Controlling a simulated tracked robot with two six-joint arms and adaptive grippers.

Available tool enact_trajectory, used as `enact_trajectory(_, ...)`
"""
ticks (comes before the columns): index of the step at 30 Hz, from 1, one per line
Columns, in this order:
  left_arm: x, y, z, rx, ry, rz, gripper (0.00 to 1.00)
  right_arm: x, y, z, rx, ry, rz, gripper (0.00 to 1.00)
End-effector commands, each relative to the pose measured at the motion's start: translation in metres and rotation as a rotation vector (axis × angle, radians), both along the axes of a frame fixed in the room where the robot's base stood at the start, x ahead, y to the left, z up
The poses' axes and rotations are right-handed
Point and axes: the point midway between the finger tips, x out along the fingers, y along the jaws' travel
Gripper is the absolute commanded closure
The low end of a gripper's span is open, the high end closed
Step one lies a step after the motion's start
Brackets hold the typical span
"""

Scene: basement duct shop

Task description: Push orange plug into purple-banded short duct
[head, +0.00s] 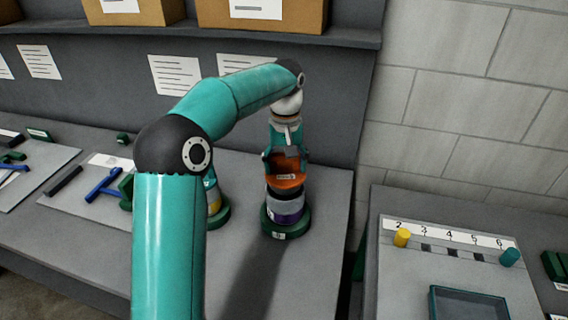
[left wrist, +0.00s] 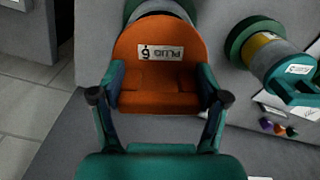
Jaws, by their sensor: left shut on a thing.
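The orange plug (head: 287,181) is held in my left gripper (head: 286,160), which is shut on it from above. In the left wrist view the plug (left wrist: 160,62) sits between both fingers of my left gripper (left wrist: 160,95), its label facing the camera upside down. The purple-banded short duct (head: 287,213) stands upright in a green round base (head: 287,231) directly under the plug. The plug is at the duct's grey upper end; I cannot tell how far it is in. In the left wrist view the plug hides most of the duct (left wrist: 160,8). My right gripper is not in view.
A yellow-banded duct (head: 214,204) in a green base stands close left, partly behind my arm; it also shows in the left wrist view (left wrist: 264,45). Blue and dark tools (head: 102,188) lie further left. A numbered board (head: 400,275) with yellow and teal pegs is on the right table.

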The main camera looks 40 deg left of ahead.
Motion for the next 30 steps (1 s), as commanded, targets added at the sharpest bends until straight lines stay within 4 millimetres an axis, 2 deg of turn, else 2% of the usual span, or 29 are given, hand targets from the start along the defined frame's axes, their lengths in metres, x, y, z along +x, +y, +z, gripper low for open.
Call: enact_trajectory(30,0.001,0.0,-0.028,0.0,0.0,-0.001,0.72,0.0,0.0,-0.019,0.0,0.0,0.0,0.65)
